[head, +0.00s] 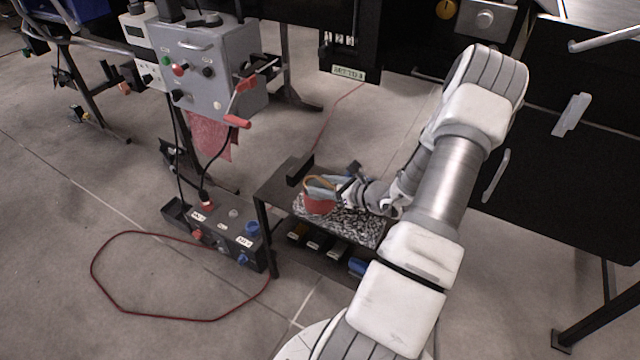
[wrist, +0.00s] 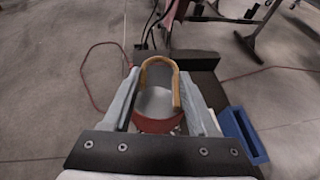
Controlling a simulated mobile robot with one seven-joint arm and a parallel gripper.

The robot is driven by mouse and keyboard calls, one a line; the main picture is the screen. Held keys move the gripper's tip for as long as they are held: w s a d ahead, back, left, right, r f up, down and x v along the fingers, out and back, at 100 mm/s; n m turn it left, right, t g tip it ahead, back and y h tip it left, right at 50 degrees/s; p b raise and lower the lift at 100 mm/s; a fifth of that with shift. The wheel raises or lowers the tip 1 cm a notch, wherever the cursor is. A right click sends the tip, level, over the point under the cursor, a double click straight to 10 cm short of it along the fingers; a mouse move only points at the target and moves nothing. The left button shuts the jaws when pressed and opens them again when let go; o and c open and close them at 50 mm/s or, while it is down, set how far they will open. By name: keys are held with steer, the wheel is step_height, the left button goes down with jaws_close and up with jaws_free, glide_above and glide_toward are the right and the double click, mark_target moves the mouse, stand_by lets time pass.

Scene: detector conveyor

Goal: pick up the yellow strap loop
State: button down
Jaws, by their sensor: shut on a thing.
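The yellow strap loop (wrist: 160,62) arches up between my fingertips in the wrist view, above a red round body (wrist: 158,125) with a grey inside. In the head view the loop (head: 320,179) shows as an orange-yellow band over the red body (head: 319,204), above the speckled top of a small black stand (head: 340,226). My gripper (wrist: 160,74) has its two pale fingers on either side of the loop and is shut on it. In the head view my gripper (head: 328,188) reaches in from the right. I cannot tell whether the red body touches the stand.
The stand's lower shelf holds several small items, with a blue bin (wrist: 243,133) at its side. A black control box (head: 225,232) lies left of the stand, with a red cable (head: 150,318) on the floor. A grey switch box (head: 205,70) stands behind. Front-left floor is mostly clear.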

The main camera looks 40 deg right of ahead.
steer(key=shift+r, duration=0.55)
steer(key=s+d+r+p, duration=0.2)
steer(key=s+r+p, duration=0.2)
steer(key=s+r, duration=0.6)
steer(key=shift+s+p, duration=0.3)
steer(key=shift+s, duration=0.45)
